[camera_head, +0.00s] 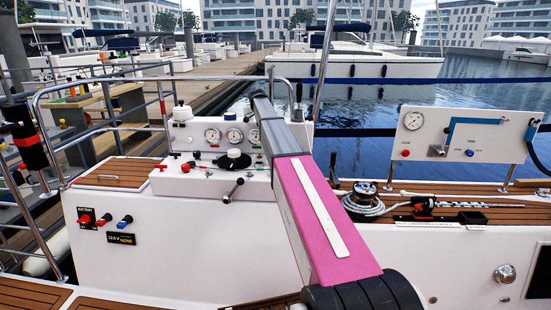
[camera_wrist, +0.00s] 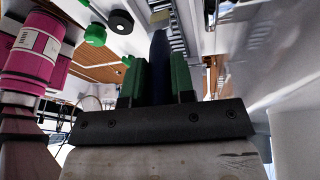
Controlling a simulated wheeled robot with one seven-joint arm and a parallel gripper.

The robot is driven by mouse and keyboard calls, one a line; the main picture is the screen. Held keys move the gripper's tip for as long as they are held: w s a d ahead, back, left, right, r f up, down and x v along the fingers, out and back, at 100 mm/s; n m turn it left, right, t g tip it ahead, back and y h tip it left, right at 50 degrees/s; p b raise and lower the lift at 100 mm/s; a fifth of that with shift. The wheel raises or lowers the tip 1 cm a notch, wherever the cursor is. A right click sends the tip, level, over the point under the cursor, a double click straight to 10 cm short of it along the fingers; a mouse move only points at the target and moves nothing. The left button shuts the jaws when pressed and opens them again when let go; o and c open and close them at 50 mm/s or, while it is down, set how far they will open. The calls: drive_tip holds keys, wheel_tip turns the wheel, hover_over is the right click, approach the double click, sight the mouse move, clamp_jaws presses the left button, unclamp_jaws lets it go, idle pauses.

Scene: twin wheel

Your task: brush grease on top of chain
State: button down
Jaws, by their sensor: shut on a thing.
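In the wrist view my gripper (camera_wrist: 158,78) has two green fingers shut on a dark blue, narrow thing (camera_wrist: 160,50). No grease is recognisable. In the head view my arm reaches down the middle, and my gripper is out of sight.
A white console with gauges (camera_head: 212,136) and a black winch handle (camera_head: 233,192) stands left of my arm. A winch with coiled rope (camera_head: 362,206) and a gauge panel (camera_head: 465,138) are at right. Green knobs (camera_wrist: 96,35) hang near my gripper's left side.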

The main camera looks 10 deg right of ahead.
drive_tip(key=shift+f, duration=0.4)
drive_tip(key=s+d, duration=0.2)
drive_tip(key=d, duration=0.4)
drive_tip(key=shift+d, duration=0.2)
idle(0.4)
drive_tip(key=shift+s+d, duration=0.35)
drive_tip(key=shift+d, duration=0.75)
drive_tip(key=shift+s+d, duration=0.4)
drive_tip(key=shift+d, duration=0.65)
drive_tip(key=shift+s+d, duration=0.35)
drive_tip(key=shift+d, duration=0.75)
drive_tip(key=w+a, duration=0.2)
drive_tip(key=a, duration=0.4)
drive_tip(key=shift+a, duration=0.25)
drive_tip(key=shift+w, duration=0.1)
